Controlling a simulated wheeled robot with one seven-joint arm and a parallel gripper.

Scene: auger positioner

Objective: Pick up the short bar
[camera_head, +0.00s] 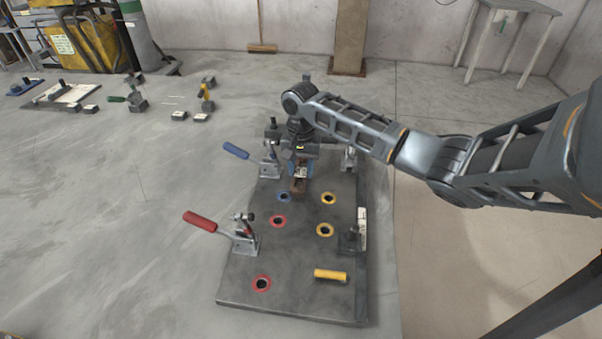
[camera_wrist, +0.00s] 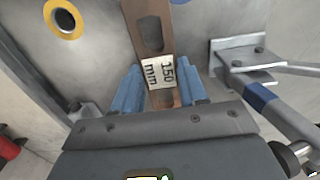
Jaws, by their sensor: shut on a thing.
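The short bar (camera_head: 298,185) is a flat brown strip with a slot and a white "150 mm" label. In the wrist view the bar (camera_wrist: 150,32) runs up from between the blue fingers of my gripper (camera_wrist: 160,88). My gripper (camera_head: 301,170) is shut on the bar, over the far part of the grey fixture plate (camera_head: 290,290). I cannot tell whether the bar touches the plate. Its near end in the wrist view is hidden by my gripper.
A blue-handled clamp (camera_head: 236,151) stands close left of my gripper. A red-handled clamp (camera_head: 202,222) stands further forward on the left. A yellow pin (camera_head: 330,275) and several red, yellow and blue ringed holes are on the plate.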

